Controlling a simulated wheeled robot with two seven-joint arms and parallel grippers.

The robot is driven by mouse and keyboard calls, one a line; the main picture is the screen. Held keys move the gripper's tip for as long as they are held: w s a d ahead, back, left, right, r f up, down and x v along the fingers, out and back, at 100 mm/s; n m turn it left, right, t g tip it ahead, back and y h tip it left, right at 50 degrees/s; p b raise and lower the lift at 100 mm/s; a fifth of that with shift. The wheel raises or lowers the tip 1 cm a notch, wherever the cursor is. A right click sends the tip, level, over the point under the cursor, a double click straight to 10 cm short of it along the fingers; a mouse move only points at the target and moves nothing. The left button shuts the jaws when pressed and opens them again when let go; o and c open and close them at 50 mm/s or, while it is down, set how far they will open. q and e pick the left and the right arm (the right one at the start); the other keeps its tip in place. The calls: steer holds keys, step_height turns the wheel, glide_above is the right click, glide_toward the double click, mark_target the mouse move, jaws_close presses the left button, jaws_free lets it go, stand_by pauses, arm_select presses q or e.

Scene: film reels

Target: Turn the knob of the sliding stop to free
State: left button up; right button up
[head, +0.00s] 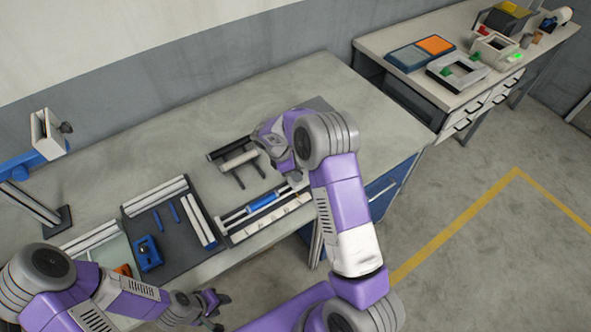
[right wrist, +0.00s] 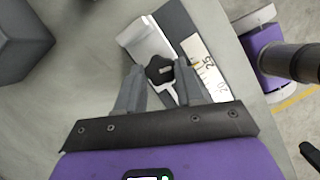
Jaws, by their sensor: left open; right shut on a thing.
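The black knob (right wrist: 159,69) sits on a pale metal stop (right wrist: 147,39) beside a ruler strip (right wrist: 205,66) with printed numbers. My right gripper (right wrist: 160,72) is shut on the knob, one finger on either side. In the head view my right gripper (head: 293,179) reaches down to the right end of the ruled rail (head: 268,217); the knob cannot be made out there. I cannot read any free or locked mark. My left gripper (head: 214,302) is open and empty, off the table's front edge.
A blue cylinder (head: 263,202) lies along the rail. A dark tray (head: 186,242) with pale bars and a blue block (head: 147,252) stand to the left. A clamp stand (head: 45,140) is at far left.

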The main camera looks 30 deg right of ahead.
steer(key=shift+n+t, duration=0.5)
steer(key=shift+n, duration=0.7)
steer(key=o, duration=1)
steer(key=shift+o, duration=0.2)
steer(key=v, duration=0.7)
steer(key=shift+a+r, duration=0.2)
steer(key=shift+r, duration=0.1)
steer(key=shift+s+f, duration=0.1)
steer(key=shift+s, duration=0.05)
